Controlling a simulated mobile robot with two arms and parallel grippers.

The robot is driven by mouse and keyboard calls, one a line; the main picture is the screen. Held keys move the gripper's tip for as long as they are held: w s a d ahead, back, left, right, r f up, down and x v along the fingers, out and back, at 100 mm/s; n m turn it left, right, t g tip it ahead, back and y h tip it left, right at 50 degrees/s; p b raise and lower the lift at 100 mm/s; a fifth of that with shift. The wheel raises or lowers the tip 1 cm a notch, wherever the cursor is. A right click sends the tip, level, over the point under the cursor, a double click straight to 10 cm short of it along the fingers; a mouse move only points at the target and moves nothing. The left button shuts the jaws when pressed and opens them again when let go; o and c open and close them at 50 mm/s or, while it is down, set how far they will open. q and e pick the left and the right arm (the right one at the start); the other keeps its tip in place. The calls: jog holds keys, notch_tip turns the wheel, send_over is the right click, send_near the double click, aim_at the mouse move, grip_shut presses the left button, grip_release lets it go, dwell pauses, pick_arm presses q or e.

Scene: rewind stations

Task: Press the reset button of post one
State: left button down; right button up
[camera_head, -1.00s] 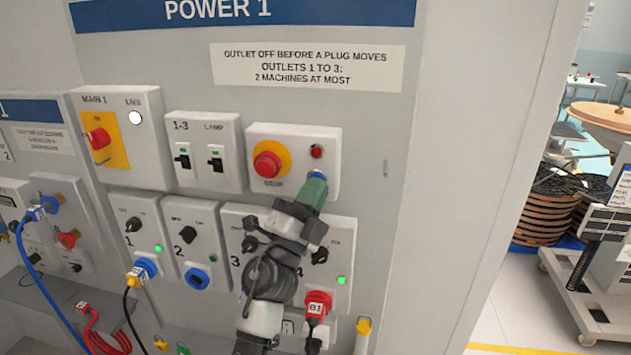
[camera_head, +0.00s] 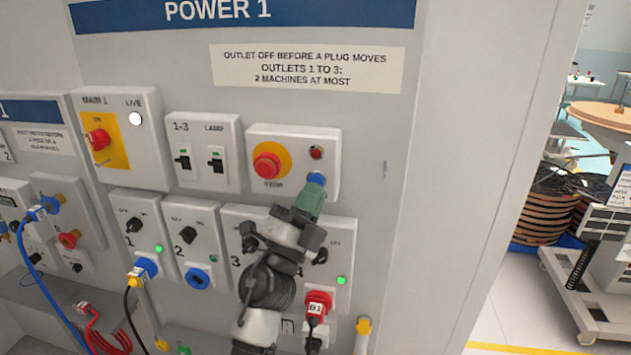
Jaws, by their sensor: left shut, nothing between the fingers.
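The stop box (camera_head: 330,178) on the Power 1 panel carries a red mushroom stop button (camera_head: 267,165) on a yellow disc, a small dark red lamp (camera_head: 316,152) and a blue reset button (camera_head: 317,178) at lower right. My left gripper (camera_head: 311,195) comes up from below with its green fingers shut and empty. Its tips are at the blue button's lower edge and partly cover it; I cannot tell whether they touch it. My left arm hides much of outlet 3. My right gripper is not in view.
Left of the stop box are two black switches (camera_head: 217,165) and a red main switch (camera_head: 99,138). Below are outlets with a blue plug (camera_head: 146,267) and a red plug marked B1 (camera_head: 318,303). Cables hang at lower left. A cart with cable reels stands right (camera_head: 552,205).

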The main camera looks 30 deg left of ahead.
pick_arm(q)
jog(key=shift+y, duration=0.3)
jog(key=s, duration=0.2)
jog(key=s+d+p, duration=0.1)
jog(key=s, duration=0.2)
dwell(0.6)
